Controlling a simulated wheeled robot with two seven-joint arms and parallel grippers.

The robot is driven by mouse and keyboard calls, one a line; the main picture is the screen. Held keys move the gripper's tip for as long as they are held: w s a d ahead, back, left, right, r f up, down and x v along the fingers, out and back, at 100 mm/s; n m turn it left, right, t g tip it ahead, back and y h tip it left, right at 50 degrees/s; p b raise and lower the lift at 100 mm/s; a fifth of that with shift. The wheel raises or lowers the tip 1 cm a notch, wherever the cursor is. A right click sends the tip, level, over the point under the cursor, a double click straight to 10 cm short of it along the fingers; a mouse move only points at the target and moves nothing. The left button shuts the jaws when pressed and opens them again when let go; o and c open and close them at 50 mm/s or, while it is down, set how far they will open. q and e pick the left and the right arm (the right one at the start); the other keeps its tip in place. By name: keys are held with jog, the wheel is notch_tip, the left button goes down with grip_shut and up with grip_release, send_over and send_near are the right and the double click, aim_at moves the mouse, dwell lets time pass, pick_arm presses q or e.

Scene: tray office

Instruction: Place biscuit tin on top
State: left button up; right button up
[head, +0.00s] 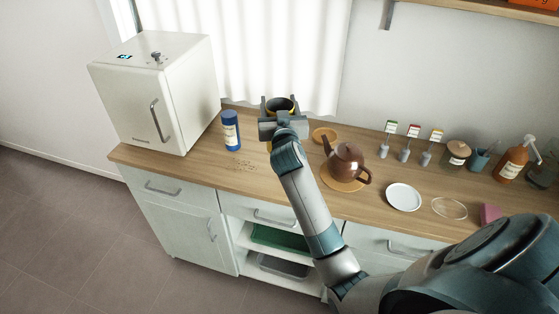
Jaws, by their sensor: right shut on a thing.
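My right gripper (282,112) reaches over the back of the wooden counter. It is shut on a round, dark container with a yellowish rim (281,101). The gripper and wrist cover most of this container, so I cannot tell for certain whether it is the biscuit tin, or whether it touches the counter. A blue cylinder with a white label (231,131) stands upright to the left of the gripper. The white mini fridge (145,95) stands at the left end with its door shut. Its top carries a small dark knob-like thing (156,56). My left gripper is not in view.
On the counter (190,168), crumbs (241,165) lie below the blue cylinder. A brown teapot (346,162), a white plate (404,197), several small labelled holders, a lidded jar (456,153) and an amber pump bottle (513,163) stand to the right. A shelf (480,8) hangs above.

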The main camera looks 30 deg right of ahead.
notch_tip(320, 180, down, 6)
jog(key=shift+r+p, duration=0.25)
jog(key=shift+p, duration=0.2)
jog(key=shift+f, duration=0.25)
jog(key=shift+f, duration=2)
jog(key=o, duration=1.4)
jog(key=shift+r, duration=0.2)
